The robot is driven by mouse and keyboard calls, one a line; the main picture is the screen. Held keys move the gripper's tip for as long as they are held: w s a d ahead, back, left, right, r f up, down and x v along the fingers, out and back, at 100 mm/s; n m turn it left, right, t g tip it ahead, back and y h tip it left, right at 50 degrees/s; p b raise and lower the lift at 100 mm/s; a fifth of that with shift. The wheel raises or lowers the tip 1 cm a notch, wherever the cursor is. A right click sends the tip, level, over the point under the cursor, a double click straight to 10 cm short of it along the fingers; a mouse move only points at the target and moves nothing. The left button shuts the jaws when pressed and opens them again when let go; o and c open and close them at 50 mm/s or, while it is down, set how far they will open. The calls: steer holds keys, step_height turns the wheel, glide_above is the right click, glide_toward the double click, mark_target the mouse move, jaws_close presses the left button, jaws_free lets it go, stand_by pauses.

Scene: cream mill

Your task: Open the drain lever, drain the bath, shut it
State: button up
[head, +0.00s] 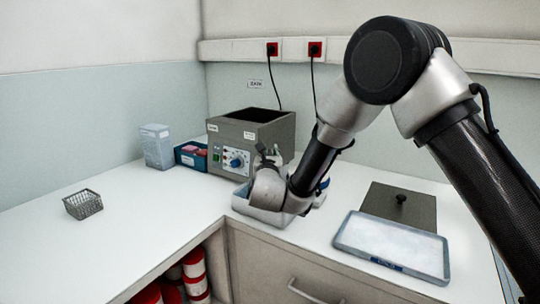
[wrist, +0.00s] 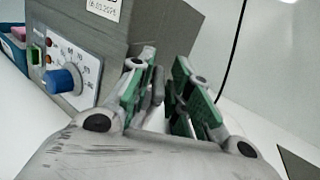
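The grey bath (head: 250,133) stands at the back of the counter, with a dark open top and a front panel. Its side and blue knob (wrist: 62,80) fill the left of the wrist view. My gripper (head: 268,155) is in front of the bath's right part, close to it. In the wrist view its green-padded fingers (wrist: 166,88) stand apart. A small grey piece shows between them; I cannot tell whether it is the drain lever or part of a finger. A pale tray (head: 246,209) sits below my wrist, partly hidden. The drain lever is not clearly seen.
A shallow blue-rimmed tray (head: 367,256) with white contents and a dark lid with a knob (head: 420,205) lie at the right. A wire basket (head: 83,204), a clear container (head: 156,146) and a blue box (head: 187,161) are left. The left front counter is clear.

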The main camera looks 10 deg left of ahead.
steer(key=shift+c, duration=0.2)
jaws_close()
steer(key=shift+s+a+m+h, duration=0.1)
steer(key=shift+a+m+h, duration=0.4)
steer(key=shift+h, duration=0.5)
steer(key=shift+a+m+h, duration=0.1)
steer(key=shift+m+h, duration=0.9)
steer(key=shift+h, duration=0.4)
steer(key=shift+o, duration=0.2)
jaws_free()
